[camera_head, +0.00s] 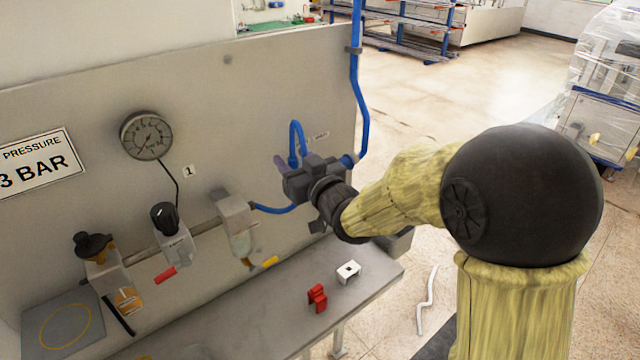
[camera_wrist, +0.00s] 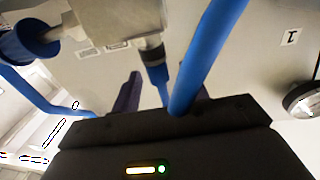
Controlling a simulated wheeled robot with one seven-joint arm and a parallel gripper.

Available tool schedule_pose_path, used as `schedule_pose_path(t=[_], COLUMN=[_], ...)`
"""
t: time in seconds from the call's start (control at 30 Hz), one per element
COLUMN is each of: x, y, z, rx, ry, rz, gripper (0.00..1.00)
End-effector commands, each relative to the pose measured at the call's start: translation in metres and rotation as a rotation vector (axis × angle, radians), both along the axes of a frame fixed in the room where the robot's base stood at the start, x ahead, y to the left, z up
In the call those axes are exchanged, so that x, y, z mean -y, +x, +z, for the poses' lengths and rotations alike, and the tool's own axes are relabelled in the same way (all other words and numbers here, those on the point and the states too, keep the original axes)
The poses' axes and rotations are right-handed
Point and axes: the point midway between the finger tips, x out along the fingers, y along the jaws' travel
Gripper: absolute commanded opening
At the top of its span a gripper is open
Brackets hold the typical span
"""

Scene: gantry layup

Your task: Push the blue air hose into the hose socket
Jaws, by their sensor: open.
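The blue air hose (camera_head: 297,128) makes a tight loop above a grey fitting block at the panel's right side. In the wrist view its near stretch (camera_wrist: 212,50) runs from the top edge down between the fingers. A thinner-looking stretch reaches a dark, blue-ringed collar under the block, the apparent hose socket (camera_wrist: 155,62); I cannot tell how deep it sits. My gripper (camera_head: 283,163) is open at the loop, its dark purple fingers either side of the hose. It also shows in the wrist view (camera_wrist: 165,95). The head view hides the socket behind my gripper.
A vertical blue supply hose (camera_head: 356,90) runs down the panel's right edge. A pressure gauge (camera_head: 147,135), black regulator knob (camera_head: 165,216) and filter unit (camera_head: 237,222) are left of my gripper. Red (camera_head: 317,298) and white (camera_head: 348,272) clips lie on the bench ledge (camera_head: 270,325).

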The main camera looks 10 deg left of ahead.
Motion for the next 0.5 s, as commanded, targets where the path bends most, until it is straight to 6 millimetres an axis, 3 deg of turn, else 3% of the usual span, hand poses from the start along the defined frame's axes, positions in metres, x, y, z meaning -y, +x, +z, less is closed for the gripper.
schedule_pose_path(t=[0.5], x=[0.060], y=[-0.061], z=[-0.003], rx=[0.001], ry=[0.000], rz=[-0.003], gripper=[0.44])
